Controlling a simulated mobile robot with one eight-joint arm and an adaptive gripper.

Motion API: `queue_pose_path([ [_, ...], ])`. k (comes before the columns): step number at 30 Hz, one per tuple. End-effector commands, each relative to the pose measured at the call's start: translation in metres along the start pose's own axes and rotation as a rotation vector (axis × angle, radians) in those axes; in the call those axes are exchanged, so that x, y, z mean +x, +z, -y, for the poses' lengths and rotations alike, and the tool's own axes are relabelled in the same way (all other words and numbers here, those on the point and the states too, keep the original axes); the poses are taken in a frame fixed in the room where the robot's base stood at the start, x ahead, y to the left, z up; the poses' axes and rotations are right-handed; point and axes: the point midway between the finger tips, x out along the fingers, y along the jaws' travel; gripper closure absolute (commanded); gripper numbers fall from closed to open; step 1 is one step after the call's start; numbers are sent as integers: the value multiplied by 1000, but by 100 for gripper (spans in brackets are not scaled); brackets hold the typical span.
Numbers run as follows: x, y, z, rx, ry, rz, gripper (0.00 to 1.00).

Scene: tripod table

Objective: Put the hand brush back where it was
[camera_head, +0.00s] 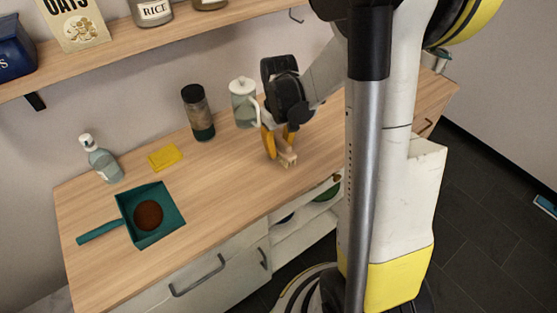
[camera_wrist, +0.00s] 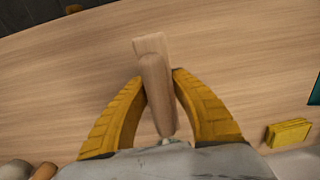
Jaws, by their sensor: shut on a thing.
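The hand brush (camera_head: 288,158) has a pale wooden handle and a light block end. In the wrist view the brush (camera_wrist: 157,88) lies lengthwise between my two yellow fingers, its block end pointing away from the palm. My gripper (camera_head: 280,146) is shut on it, over the right part of the wooden counter (camera_head: 230,185). The brush is low, at or just above the counter; I cannot tell whether it touches. A teal dustpan (camera_head: 171,201) with a brown round heap (camera_head: 148,215) in it lies at the front left of the counter.
A glass jug (camera_head: 242,103) stands close left of my gripper, with a dark-lidded jar (camera_head: 198,113) beyond it. A yellow sponge (camera_head: 165,157) and a bottle (camera_head: 102,162) are further left. A shelf (camera_head: 150,40) runs above. The counter around the brush is clear.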

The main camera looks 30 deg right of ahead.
Motion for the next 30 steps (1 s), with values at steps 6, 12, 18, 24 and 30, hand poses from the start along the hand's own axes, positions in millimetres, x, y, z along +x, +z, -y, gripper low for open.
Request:
queue_pose_path([
  [6, 23, -2, 1, 1, 0, 0, 100],
  [12, 42, -2, 1, 1, 0, 0, 100],
  [18, 41, -1, 1, 1, 0, 0, 100],
  [24, 44, -1, 1, 1, 0, 0, 54],
  [30, 44, -1, 1, 1, 0, 0, 54],
])
